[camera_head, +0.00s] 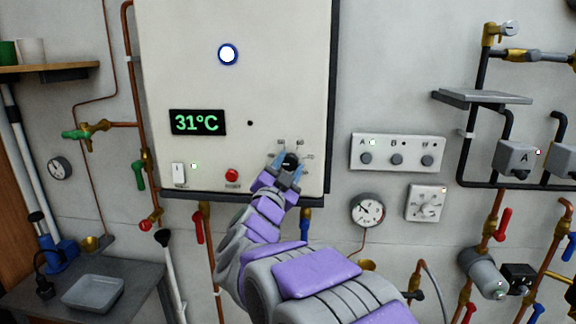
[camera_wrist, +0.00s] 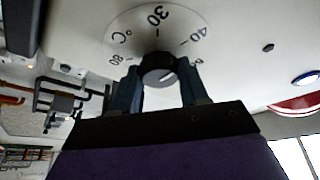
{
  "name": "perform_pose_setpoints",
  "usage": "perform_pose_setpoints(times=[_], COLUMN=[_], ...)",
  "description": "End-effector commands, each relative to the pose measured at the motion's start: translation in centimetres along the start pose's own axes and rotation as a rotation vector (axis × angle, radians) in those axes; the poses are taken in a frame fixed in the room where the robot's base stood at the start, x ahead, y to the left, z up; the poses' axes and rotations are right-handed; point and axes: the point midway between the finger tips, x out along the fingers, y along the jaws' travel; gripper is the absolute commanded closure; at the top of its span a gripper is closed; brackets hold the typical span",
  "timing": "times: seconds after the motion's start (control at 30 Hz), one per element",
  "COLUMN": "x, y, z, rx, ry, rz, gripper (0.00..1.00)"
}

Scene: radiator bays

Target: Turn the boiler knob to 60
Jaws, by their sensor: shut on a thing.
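The white boiler (camera_head: 275,80) hangs on the wall, and its green display (camera_head: 197,122) reads 31°C. The black boiler knob (camera_head: 290,159) is at the lower right of its front. My gripper (camera_head: 288,164) is at the knob with a finger on either side. In the wrist view my gripper (camera_wrist: 161,88) is shut on the knob (camera_wrist: 157,68). Around it is a printed dial with 30, 40, 80 and °C legible; other numbers are hidden or cut off by my fingers. A pale pointer line shows on the knob face, but I cannot tell which number it marks.
A red button (camera_head: 232,175) and a white switch (camera_head: 178,173) are left of the knob. An A/B/H switch panel (camera_head: 398,152), a gauge (camera_head: 367,210) and a small dial box (camera_head: 426,203) are to the right. Pipes with valves run below.

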Motion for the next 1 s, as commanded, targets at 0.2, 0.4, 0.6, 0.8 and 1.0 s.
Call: perform_pose_setpoints(times=[0.2, 0.4, 0.6, 0.8, 1.0], x=[-0.07, -0.06, -0.02, -0.04, 0.03], y=[-0.28, -0.24, -0.25, -0.16, -0.10], z=[0.08, 0.02, -0.06, 0.03, -0.04], rx=[0.192, 0.368, 0.544, 0.717, 0.894], ry=[-0.006, -0.004, -0.004, -0.006, -0.005], rz=[0.078, 0.153, 0.226, 0.301, 0.376], gripper=[0.86, 0.86, 0.86, 0.86, 0.86])
